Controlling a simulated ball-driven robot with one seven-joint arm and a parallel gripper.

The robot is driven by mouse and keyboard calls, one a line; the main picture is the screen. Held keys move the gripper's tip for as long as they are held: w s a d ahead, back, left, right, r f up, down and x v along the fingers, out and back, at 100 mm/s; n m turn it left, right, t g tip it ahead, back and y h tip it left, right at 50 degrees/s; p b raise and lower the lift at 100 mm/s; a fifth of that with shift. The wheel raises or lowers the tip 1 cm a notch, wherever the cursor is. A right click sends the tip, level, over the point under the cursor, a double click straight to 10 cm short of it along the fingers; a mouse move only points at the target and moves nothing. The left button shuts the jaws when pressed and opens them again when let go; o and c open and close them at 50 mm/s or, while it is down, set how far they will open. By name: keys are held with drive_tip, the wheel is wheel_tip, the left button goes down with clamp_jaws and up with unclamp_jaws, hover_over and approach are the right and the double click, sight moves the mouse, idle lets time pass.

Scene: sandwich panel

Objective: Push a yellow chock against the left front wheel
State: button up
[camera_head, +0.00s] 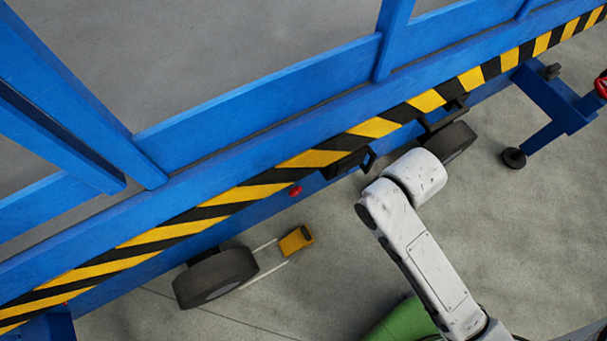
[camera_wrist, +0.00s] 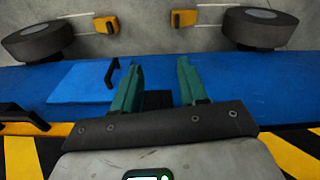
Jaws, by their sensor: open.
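In the head view, a dark wheel (camera_head: 215,277) stands under the blue platform at the lower left. A yellow chock (camera_head: 296,240) lies on the floor to its right, apart from it, with two pale lines between them. A second wheel (camera_head: 452,142) shows at the right, partly behind my arm. The wrist view shows two wheels, left (camera_wrist: 38,42) and right (camera_wrist: 260,28), each with a yellow chock, left (camera_wrist: 106,25) and right (camera_wrist: 184,18), on its inner side with a gap. My gripper (camera_wrist: 156,68) is open and empty over the blue side panel, apart from both chocks. The head view does not show its fingers.
The blue platform has a yellow-and-black striped edge (camera_head: 312,158) and a railing above. A black handle (camera_wrist: 112,72) stands out from the panel near my gripper. A blue outrigger with a round foot (camera_head: 513,158) stands at the right. Grey floor (camera_head: 345,240) lies open before the platform.

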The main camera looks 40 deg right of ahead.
sight(305, 233)
drive_tip(key=shift+o, duration=0.7)
drive_tip(key=shift+w+f, duration=0.1)
drive_tip(key=shift+f, duration=0.05)
drive_tip(key=o, duration=0.9)
drive_tip(key=w+a+f+n+b, duration=0.1)
drive_tip(key=w+f+n+b, duration=0.1)
drive_tip(key=f+b, duration=0.4)
drive_tip(key=w+a+f+n+b, duration=0.1)
drive_tip(key=w+f+n+b, duration=0.2)
drive_tip(key=f+b, duration=0.4)
wheel_tip(305, 233, down, 7)
drive_tip(key=shift+w+f, duration=0.1)
drive_tip(key=shift+w, duration=0.35)
drive_tip(key=shift+o, duration=0.2)
drive_tip(key=w+a+f+n+b, duration=0.1)
drive_tip(key=w+f+n+b, duration=0.2)
drive_tip(key=f+b, duration=0.4)
drive_tip(key=w+a+f+n+b, duration=0.2)
drive_tip(key=f+b, duration=0.6)
drive_tip(key=f, duration=0.7)
drive_tip(key=w+a+f+n+g+b, duration=0.1)
drive_tip(key=w+f+n+b, duration=0.4)
drive_tip(key=f, duration=0.7)
drive_tip(key=n+b, duration=0.1)
drive_tip(key=b, duration=0.1)
drive_tip(key=shift+a+b, duration=0.2)
drive_tip(key=shift+b, duration=0.1)
wheel_tip(305, 233, down, 11)
drive_tip(key=b, duration=0.7)
drive_tip(key=c, duration=1.3)
